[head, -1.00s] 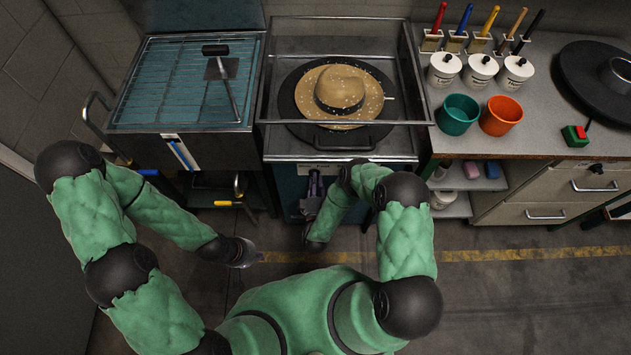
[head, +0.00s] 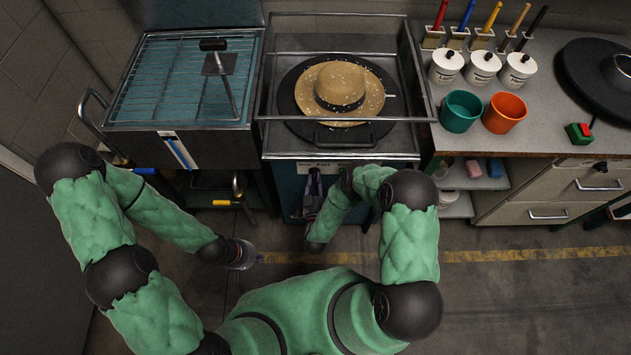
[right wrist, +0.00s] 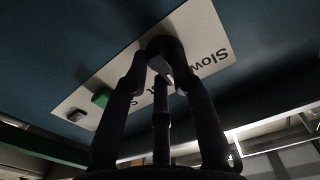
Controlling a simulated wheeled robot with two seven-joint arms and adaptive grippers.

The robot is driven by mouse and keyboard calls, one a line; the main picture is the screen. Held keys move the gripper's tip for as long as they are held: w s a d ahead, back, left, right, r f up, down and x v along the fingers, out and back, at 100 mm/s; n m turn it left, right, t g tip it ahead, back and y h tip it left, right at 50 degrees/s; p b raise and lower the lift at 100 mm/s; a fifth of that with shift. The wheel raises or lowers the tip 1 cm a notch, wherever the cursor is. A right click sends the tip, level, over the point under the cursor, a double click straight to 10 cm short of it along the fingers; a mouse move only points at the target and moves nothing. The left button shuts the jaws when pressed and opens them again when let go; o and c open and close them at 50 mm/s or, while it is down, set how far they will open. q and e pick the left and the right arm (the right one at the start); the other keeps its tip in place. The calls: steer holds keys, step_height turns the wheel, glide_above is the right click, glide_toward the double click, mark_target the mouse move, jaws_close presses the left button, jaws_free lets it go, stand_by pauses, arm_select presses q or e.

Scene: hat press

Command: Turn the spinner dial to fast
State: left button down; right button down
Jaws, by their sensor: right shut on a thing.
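The spinner dial (right wrist: 165,46) is a dark knob on a white label plate (right wrist: 205,30) in the right wrist view. The word "Slow" shows to its right, and a word ending in "st" is partly hidden behind my fingers. My right gripper (right wrist: 160,68) is shut on the dial, its fingers closed around the knob. Its fingers also show at the press front in the head view (head: 312,192), where the dial is too small to make out. My left gripper (head: 243,253) hangs low over the floor at the left, apart from everything; its jaw opening is unclear.
A tan hat (head: 341,88) sits on the black round plate (head: 293,113) inside the glass-sided press. A wire rack (head: 150,85) with a black-handled tool stands left. The right counter (head: 455,144) holds pots and cups. A green button (right wrist: 100,99) is near the dial.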

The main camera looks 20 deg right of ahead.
steer(key=m, duration=0.3)
steer(key=m+b, duration=0.1)
steer(key=m, duration=0.3)
steer(key=shift+a+f, duration=0.1)
steer(key=shift+f, duration=0.1)
stand_by(0.4)
steer(key=c, duration=1)
jaws_free()
steer(key=shift+c, duration=0.2)
steer(key=v, duration=1.2)
steer(key=shift+r, duration=0.1)
